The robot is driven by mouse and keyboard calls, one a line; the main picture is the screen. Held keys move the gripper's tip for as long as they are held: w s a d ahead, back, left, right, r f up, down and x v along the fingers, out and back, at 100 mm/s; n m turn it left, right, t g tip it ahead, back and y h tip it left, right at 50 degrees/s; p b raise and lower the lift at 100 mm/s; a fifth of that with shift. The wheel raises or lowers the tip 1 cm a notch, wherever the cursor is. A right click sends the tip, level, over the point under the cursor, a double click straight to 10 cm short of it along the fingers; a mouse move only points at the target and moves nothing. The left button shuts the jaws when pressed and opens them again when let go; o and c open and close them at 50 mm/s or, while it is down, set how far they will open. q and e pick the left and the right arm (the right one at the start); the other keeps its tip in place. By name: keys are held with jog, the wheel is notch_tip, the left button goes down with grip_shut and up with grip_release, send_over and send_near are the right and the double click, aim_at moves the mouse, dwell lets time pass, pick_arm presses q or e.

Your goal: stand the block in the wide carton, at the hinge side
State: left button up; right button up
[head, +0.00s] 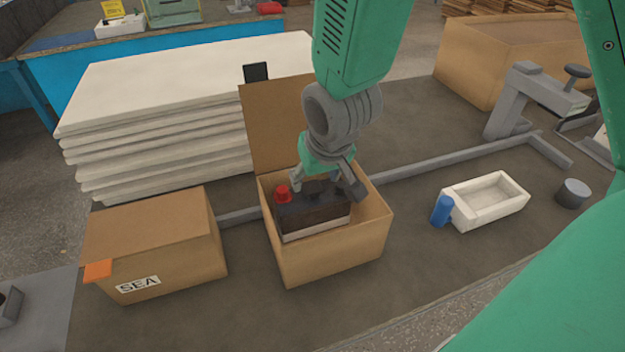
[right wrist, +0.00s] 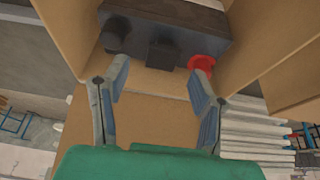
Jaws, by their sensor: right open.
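The block is a dark battery (head: 315,218) with a pale lower band, a red cap and a dark terminal on top. It stands upright inside the open wide carton (head: 335,257), whose raised lid (head: 270,130) is at the back. My right gripper (head: 326,187) is open over the block's top, with its fingers apart. In the right wrist view the block (right wrist: 185,28) lies just beyond the fingertips, its red cap near one finger, and neither finger clearly grips it. The block's base and its gap to the hinge wall are hard to judge. My left gripper is out of view.
A closed carton marked SEA (head: 155,245) stands left of the open one. A stack of white sheets (head: 160,120) is behind. A white tray (head: 490,200), a blue cylinder (head: 442,210) and a grey cylinder (head: 573,193) are to the right. A large carton (head: 500,55) is at the back right.

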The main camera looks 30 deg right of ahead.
pick_arm(q)
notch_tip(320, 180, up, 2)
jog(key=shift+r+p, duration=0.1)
jog(key=shift+p, duration=0.75)
pick_arm(e)
jog(key=d+v, duration=0.1)
jog(key=v, duration=0.8)
jog(key=shift+a, duration=0.5)
